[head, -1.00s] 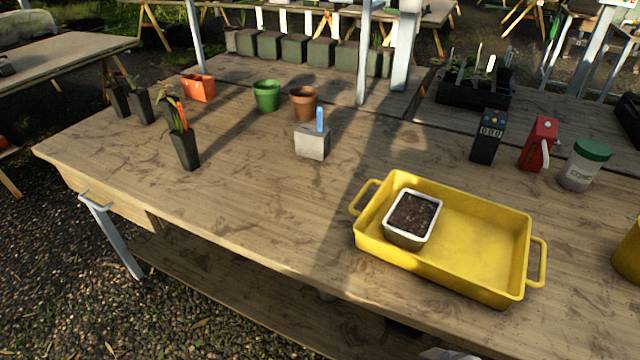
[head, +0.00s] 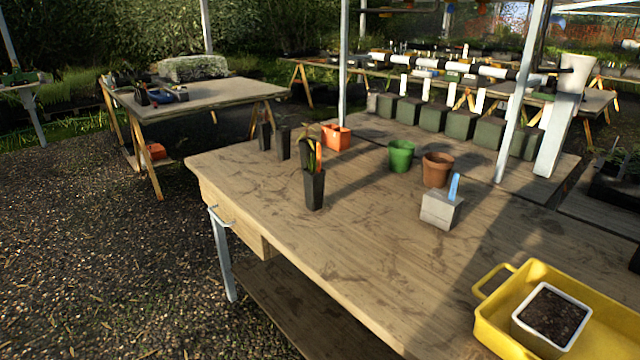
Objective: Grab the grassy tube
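A slim black tube (head: 314,190) stands upright near the left part of the wooden bench, with an orange strip at its top. Thin green-brown leaves (head: 304,131) show just behind it, above a dark shape that may be another tube. Two more dark tubes, a left one (head: 264,137) and a right one (head: 283,144), stand farther back; I cannot make out what grows in them. I cannot tell for sure which tube is the grassy one. Neither of my grippers is in view.
On the bench (head: 370,270) are an orange pot (head: 336,138), a green pot (head: 401,156), a brown pot (head: 437,170), a grey block (head: 440,211) with a blue tag, and a yellow tray (head: 488,322) holding a soil-filled pot (head: 530,334). Bench front is clear; gravel lies left.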

